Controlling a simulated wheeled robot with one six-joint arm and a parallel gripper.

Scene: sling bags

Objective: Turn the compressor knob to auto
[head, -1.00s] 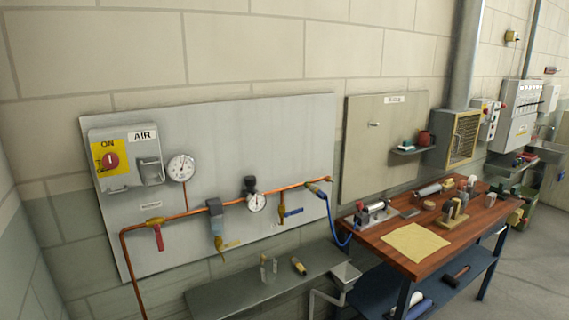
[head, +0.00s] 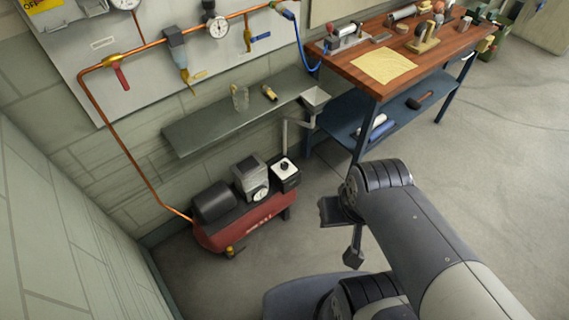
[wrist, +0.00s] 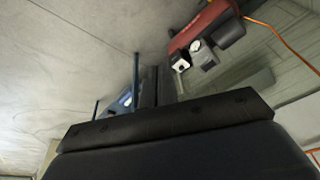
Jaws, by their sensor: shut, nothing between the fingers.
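The red compressor (head: 245,222) stands on the floor near the wall, below the grey shelf. It carries a dark rounded part, a grey block and a round gauge. At its right end is a black box with a white face and a small dark knob (head: 285,167); the knob's setting is too small to read. The compressor also shows upside down at the top of the wrist view (wrist: 205,28), with the white-faced box (wrist: 181,63) facing me. My gripper (wrist: 157,72) is shut and empty, apart from the knob. In the head view my arm is to the compressor's right.
A grey shelf (head: 215,126) with a clear glass and a small yellowish item juts out above the compressor. The wooden workbench (head: 345,68) with a blue lower shelf stands behind. A copper pipe (head: 120,145) runs down the wall to the compressor. Open floor lies at right.

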